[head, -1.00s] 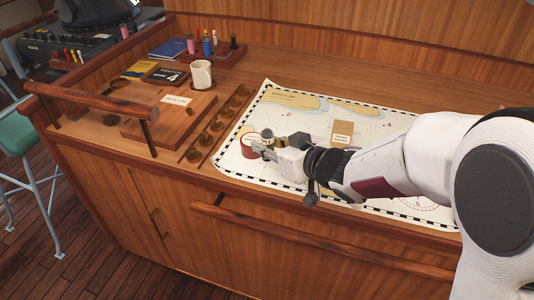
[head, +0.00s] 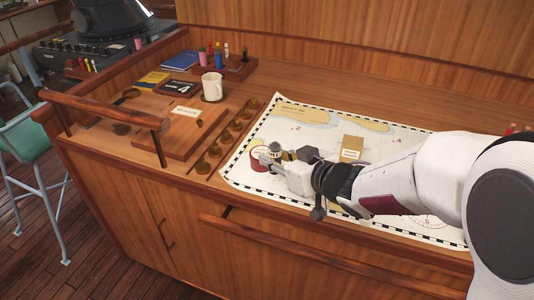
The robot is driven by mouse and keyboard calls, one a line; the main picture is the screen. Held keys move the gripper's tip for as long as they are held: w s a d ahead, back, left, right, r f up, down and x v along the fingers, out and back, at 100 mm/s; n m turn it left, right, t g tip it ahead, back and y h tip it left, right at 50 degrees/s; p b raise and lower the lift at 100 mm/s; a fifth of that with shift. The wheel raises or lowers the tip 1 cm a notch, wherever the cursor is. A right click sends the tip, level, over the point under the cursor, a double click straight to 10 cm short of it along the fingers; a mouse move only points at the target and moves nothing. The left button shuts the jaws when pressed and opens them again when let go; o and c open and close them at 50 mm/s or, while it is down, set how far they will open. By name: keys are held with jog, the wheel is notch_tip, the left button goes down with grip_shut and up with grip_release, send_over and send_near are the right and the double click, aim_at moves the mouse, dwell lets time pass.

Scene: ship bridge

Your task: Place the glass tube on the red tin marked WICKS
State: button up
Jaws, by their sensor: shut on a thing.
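The red tin (head: 259,164) stands on the chart, with a pale label on its top. My gripper (head: 271,156) is at the tin's right side, low over the chart, its fingers pointing left toward the tin. It is shut on a small pale, greyish thing (head: 276,147), which seems to be the glass tube. The tube is small and partly hidden by the fingers. I cannot tell whether it touches the tin's top.
A tan box (head: 352,148) stands on the chart (head: 300,128) behind my gripper. Left are a row of brass pieces (head: 227,138), a wooden board (head: 172,138), a white mug (head: 212,87) and a rack of coloured tubes (head: 222,64). A wooden rail (head: 105,108) edges the left side.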

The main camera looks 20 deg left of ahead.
jog(key=shift+w+a, duration=0.25)
jog(key=shift+a, duration=0.15)
jog(key=w+a+r, duration=0.6)
jog(key=w, duration=0.3)
jog(key=shift+w+a, duration=0.35)
jog(key=shift+a, duration=0.05)
jog(key=shift+f, duration=0.1)
jog(key=shift+f, duration=3.1)
jog(key=shift+f, duration=0.15)
jog(key=shift+f, duration=1.75)
